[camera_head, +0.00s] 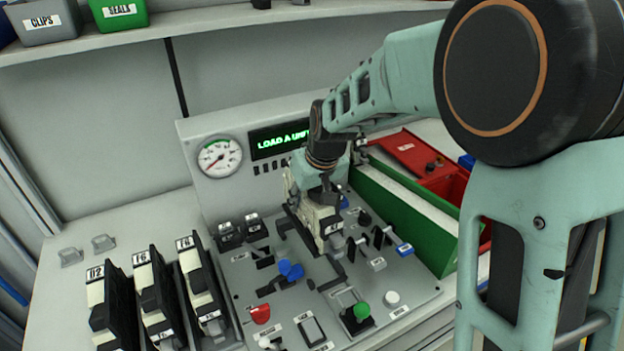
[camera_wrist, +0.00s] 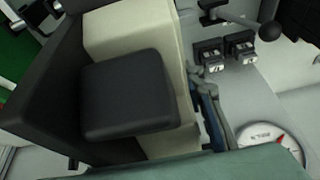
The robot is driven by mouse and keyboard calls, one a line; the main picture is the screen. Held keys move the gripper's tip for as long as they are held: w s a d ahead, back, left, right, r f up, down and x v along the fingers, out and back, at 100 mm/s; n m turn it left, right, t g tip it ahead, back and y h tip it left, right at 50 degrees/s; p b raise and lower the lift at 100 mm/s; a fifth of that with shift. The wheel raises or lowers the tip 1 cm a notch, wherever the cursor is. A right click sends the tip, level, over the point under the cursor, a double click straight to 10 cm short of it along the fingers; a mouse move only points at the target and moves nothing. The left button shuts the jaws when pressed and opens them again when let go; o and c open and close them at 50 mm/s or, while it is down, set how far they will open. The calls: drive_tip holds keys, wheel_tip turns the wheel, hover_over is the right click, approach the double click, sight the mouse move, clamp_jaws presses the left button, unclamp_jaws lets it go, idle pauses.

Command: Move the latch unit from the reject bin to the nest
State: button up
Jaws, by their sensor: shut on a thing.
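My gripper (camera_head: 316,207) is over the middle of the grey control panel (camera_head: 262,285), shut on a cream and black latch unit (camera_head: 330,228). In the wrist view the held unit's cream body (camera_wrist: 120,30) and black block fill the left and middle. The reject bin seems to be the red bin (camera_head: 455,187) at the right, partly hidden by my arm. The nest cannot be made out clearly; my gripper and the unit cover part of the panel. I cannot tell whether the unit touches the panel.
Several similar units (camera_head: 153,300) stand in a row at the left. A green bin (camera_head: 405,215) borders the panel at the right. Levers, a blue knob (camera_head: 291,270), a green knob (camera_head: 362,310) and a gauge (camera_head: 216,158) surround the work area. The display reads "LOAD A UNIT", partly covered.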

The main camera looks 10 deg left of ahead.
sight(311, 206)
drive_tip(key=shift+w, duration=0.55)
drive_tip(key=shift+s+f+b, duration=0.15)
drive_tip(key=shift+f+b, duration=0.4)
drive_tip(key=shift+f, duration=0.2)
drive_tip(key=shift+f+b, duration=3.55)
drive_tip(key=shift+f, duration=1.5)
drive_tip(key=o, duration=1.6)
drive_tip(key=shift+c, duration=0.2)
drive_tip(key=v, duration=1.2)
